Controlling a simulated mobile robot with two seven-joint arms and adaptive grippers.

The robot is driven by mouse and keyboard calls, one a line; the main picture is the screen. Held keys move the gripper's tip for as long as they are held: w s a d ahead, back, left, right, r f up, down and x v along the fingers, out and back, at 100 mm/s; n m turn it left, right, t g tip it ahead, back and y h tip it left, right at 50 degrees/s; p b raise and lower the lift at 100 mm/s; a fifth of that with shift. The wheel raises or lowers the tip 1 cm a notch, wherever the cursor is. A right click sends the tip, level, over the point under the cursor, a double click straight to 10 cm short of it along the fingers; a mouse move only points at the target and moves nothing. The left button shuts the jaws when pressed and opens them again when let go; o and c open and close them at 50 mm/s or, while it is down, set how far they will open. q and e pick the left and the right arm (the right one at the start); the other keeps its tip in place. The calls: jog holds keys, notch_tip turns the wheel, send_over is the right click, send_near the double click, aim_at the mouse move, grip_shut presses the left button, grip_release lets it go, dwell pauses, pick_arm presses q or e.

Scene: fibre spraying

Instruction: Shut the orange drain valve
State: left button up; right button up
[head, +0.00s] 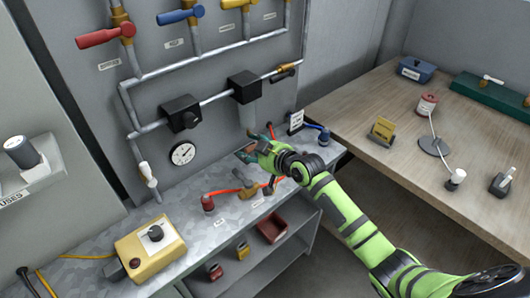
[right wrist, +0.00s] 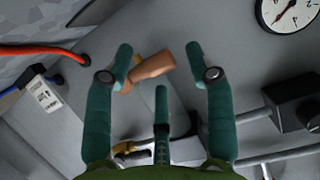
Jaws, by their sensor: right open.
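The orange drain valve's handle shows in the right wrist view (right wrist: 150,69) as a short orange-brown lever. It lies slantwise between the fingers, its left end close to the left fingertip; I cannot tell whether they touch. My right gripper (right wrist: 168,68) is open around it. In the head view my right gripper (head: 256,145) reaches in above the metal bench by the wall. There the handle (head: 248,148) is a small orange-brown patch, mostly hidden by the fingers. The valve's body is largely hidden. My left gripper is not in view.
Grey pipes with black boxes (head: 180,113) (head: 244,87) and a gauge (head: 183,154) are beside the gripper. A white tag (head: 296,121) and blue hose end (head: 324,136) stand close on the right. An orange hose (head: 222,191) and yellow box (head: 150,246) are on the bench.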

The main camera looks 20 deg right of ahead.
jog(key=v, duration=1.1)
jog(key=shift+s, duration=0.15)
jog(key=shift+d+r, duration=0.1)
